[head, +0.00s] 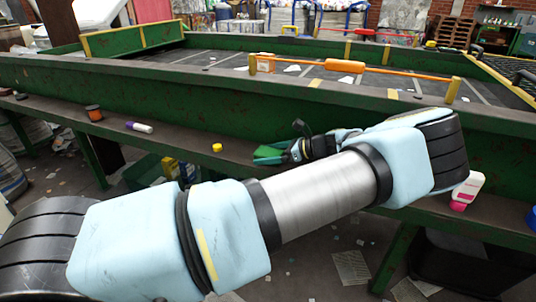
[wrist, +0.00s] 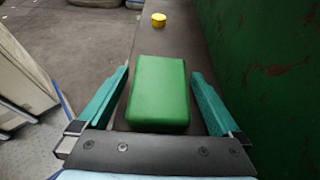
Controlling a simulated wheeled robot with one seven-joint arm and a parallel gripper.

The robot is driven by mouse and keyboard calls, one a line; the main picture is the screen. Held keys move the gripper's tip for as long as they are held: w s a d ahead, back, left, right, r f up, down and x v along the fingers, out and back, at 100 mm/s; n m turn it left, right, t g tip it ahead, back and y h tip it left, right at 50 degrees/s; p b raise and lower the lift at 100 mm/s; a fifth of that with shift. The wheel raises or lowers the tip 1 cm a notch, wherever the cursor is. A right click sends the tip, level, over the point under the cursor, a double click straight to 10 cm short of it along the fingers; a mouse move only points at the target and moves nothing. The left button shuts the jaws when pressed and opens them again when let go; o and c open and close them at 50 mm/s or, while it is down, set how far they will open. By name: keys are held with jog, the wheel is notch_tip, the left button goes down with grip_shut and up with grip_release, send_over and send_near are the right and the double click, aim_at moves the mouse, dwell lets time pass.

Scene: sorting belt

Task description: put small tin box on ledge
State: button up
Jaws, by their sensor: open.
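The small tin box, a plain green block with rounded edges (wrist: 158,92), lies on the brown ledge (wrist: 185,38) in the wrist view. My gripper (wrist: 159,75) is open, with one teal finger on each side of the box. A gap shows between the box and each finger. In the head view my gripper (head: 272,153) is low over the ledge (head: 185,140), just in front of the green belt wall.
A yellow cap-like piece (wrist: 158,19) stands on the ledge beyond the box. The green wall (wrist: 270,80) rises close on the right in the wrist view.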

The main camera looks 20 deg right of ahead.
jog(key=shift+d+r, duration=0.1)
jog(key=b+v, duration=0.1)
jog(key=v, duration=1.1)
jog(key=shift+b, duration=0.3)
